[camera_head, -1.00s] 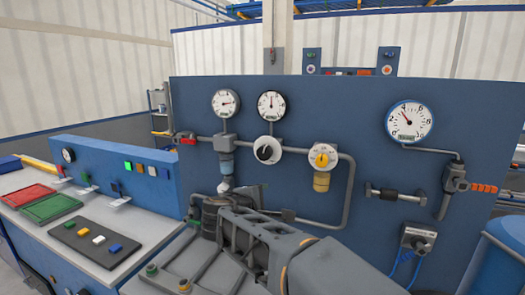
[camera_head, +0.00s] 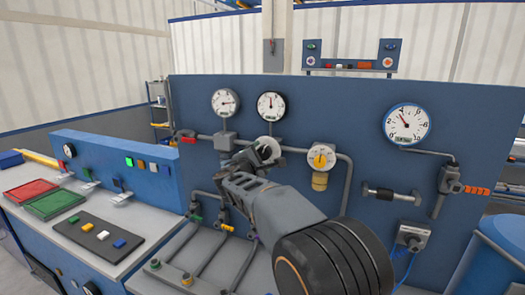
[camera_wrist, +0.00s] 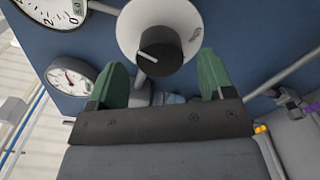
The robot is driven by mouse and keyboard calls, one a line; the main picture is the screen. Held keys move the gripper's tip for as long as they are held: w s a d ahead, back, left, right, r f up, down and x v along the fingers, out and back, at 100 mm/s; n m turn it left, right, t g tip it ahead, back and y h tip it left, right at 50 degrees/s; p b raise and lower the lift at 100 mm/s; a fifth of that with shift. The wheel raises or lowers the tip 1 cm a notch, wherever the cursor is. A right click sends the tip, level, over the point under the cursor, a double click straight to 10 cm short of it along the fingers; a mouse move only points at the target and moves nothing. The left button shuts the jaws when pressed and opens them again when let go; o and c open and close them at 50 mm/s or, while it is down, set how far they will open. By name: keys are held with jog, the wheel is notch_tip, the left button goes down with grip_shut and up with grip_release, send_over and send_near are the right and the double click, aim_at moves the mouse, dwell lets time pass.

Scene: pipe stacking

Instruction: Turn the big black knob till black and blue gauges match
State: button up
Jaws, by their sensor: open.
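The big black knob (camera_wrist: 160,50) sits on a white round dial on the blue panel. In the wrist view it lies between and just beyond the green fingertips of my gripper (camera_wrist: 160,76). The black-rimmed gauge also shows cut off in the wrist view (camera_wrist: 50,10).
A grey-rimmed gauge (camera_head: 226,102) is left of the black one. A yellow knob (camera_head: 320,157) on a white dial is close on the right. Grey pipes run around the knob. A workbench with red and green trays (camera_head: 55,202) stands at the left.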

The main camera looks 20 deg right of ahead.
jog(key=shift+p+x, duration=0.3)
jog(key=shift+x, duration=1.1)
jog(key=c, duration=0.9)
